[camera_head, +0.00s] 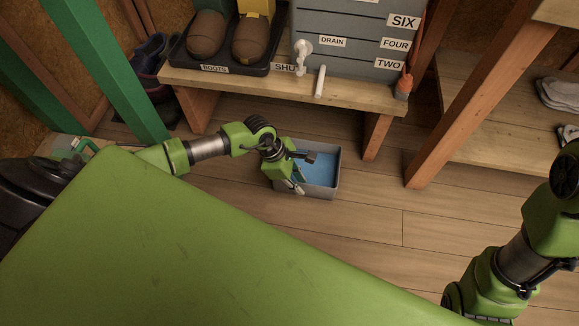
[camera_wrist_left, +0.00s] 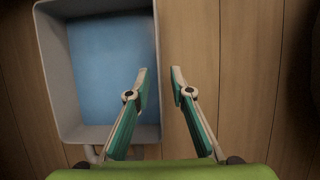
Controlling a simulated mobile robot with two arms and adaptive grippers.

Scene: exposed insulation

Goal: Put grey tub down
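The grey tub (camera_head: 335,180) stands on the wooden floor in front of the low bench, with a blue surface inside that looks like water. In the left wrist view the tub (camera_wrist_left: 52,75) fills the left side. My left gripper (camera_head: 300,172) is at the tub's near left part in the head view. In the left wrist view the left gripper (camera_wrist_left: 160,72) has its fingers apart, one over the tub's inside and one outside its right wall. A gap shows between the fingertips, and neither visibly presses the wall. My right arm is at the lower right; its fingers are out of view.
A low wooden bench (camera_head: 230,82) holds a boot tray (camera_head: 178,50) and a grey tank (camera_head: 345,40) with a tap. A wooden post (camera_head: 465,110) and shelf stand right. The green panel (camera_head: 170,240) fills the foreground. Floor (camera_head: 370,220) right of the tub is clear.

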